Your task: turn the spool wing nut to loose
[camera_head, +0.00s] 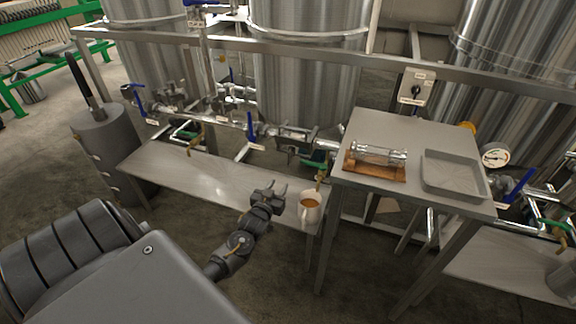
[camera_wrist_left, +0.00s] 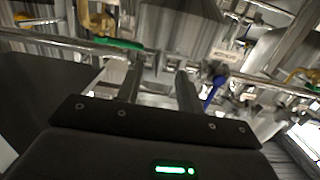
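A steel pipe section with clamp-like fittings (camera_head: 293,134) runs along the line behind and above the gripper, right of a blue-handled valve (camera_head: 252,128). The gripper is apart from it. A wing nut is too small to make out, so I cannot tell its position. My right gripper is not in view.
The white mug (camera_head: 310,212) stands at the low shelf's (camera_head: 215,180) right end. A green-handled valve (camera_head: 316,163) is near the pipe. The shelf's middle is clear.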

